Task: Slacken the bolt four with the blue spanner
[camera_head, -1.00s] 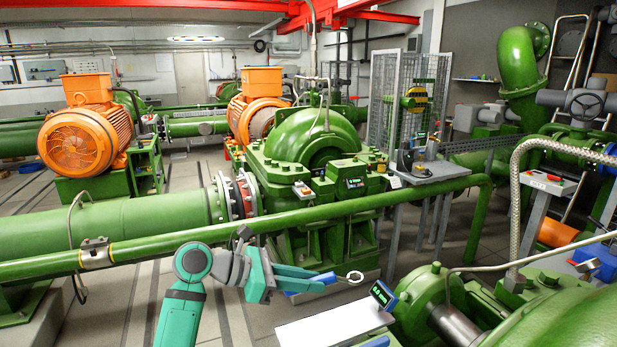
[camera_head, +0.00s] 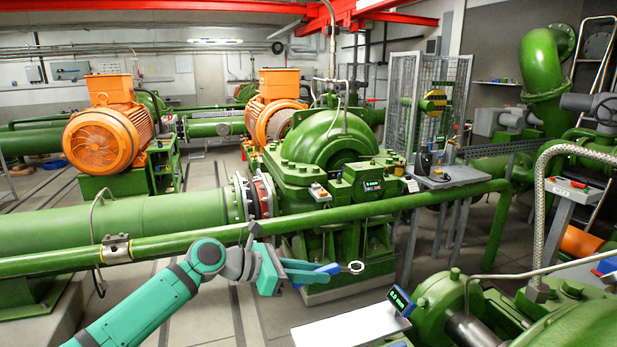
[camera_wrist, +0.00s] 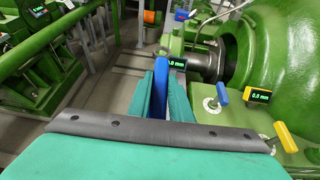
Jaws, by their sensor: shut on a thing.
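My gripper (camera_head: 314,271) is shut on the blue spanner (camera_head: 329,269) in the head view. The spanner points right, and its silver ring end (camera_head: 356,267) hangs in the air, apart from any bolt. A green pump casing with bolts (camera_head: 440,305) is at the lower right of the head view. Another split casing (camera_head: 320,150) with bolts along its flange stands behind the gripper. I cannot tell which bolt is number four.
A long green pipe (camera_head: 220,238) runs across behind my arm. A white tabletop (camera_head: 350,328) lies below the spanner, with a small display (camera_head: 400,298) beside it. The wrist view shows yellow-handled (camera_wrist: 284,136) and blue-handled (camera_wrist: 222,94) items at right. Floor shows left of the casing.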

